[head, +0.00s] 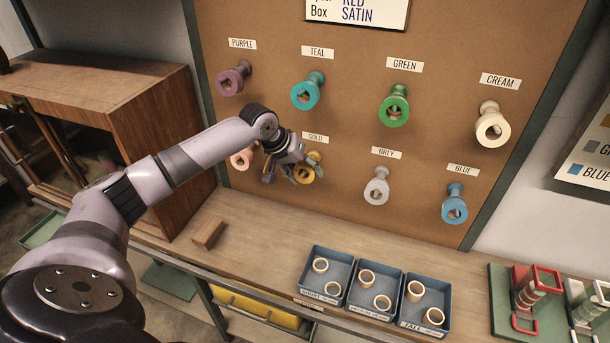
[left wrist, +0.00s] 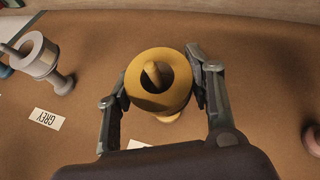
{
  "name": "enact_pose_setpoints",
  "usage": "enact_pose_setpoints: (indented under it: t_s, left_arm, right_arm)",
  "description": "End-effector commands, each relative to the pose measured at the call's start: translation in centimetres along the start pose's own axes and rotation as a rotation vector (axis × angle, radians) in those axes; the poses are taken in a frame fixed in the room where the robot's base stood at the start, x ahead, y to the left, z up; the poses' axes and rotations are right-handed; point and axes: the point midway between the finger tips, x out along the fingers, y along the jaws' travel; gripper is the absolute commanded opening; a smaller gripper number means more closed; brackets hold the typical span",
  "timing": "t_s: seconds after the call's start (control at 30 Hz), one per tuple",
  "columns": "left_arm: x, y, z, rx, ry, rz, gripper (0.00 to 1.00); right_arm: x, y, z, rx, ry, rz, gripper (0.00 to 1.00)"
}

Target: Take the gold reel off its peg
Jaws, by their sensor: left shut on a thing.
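The gold reel (head: 318,172) hangs on its peg in the lower row of the brown board, under the GOLD label (head: 315,137). My left gripper (head: 287,172) is at the reel and partly hides it in the head view. In the left wrist view the gold reel (left wrist: 172,99) lies between the two fingers of my left gripper (left wrist: 157,88), which is shut on it. The peg (left wrist: 152,74) shows inside the reel's hole, so the reel is still around it. My right gripper is not in view.
A pink reel (head: 241,159) hangs close on the left, partly behind my arm. A grey reel (head: 376,190) hangs to the right and a teal reel (head: 306,95) above. Blue trays (head: 337,263) with rings and a wooden block (head: 208,232) are on the bench below.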

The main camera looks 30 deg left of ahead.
Motion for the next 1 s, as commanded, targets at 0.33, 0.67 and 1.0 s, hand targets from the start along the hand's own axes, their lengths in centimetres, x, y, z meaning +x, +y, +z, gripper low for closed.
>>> enact_pose_setpoints:
  t_s: [0.33,0.67,1.0]
  left_arm:
    - [-2.0,-0.5,4.1,0.003,0.000,-0.003,0.24]
    - [-5.0,-1.3,11.2,0.006,-0.001,-0.010,0.24]
    - [-7.3,-1.4,15.4,0.003,0.001,-0.004,0.24]
  right_arm:
    - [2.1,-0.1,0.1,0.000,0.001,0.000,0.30]
    - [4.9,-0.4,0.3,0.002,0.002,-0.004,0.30]
    - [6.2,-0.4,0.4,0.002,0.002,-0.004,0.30]
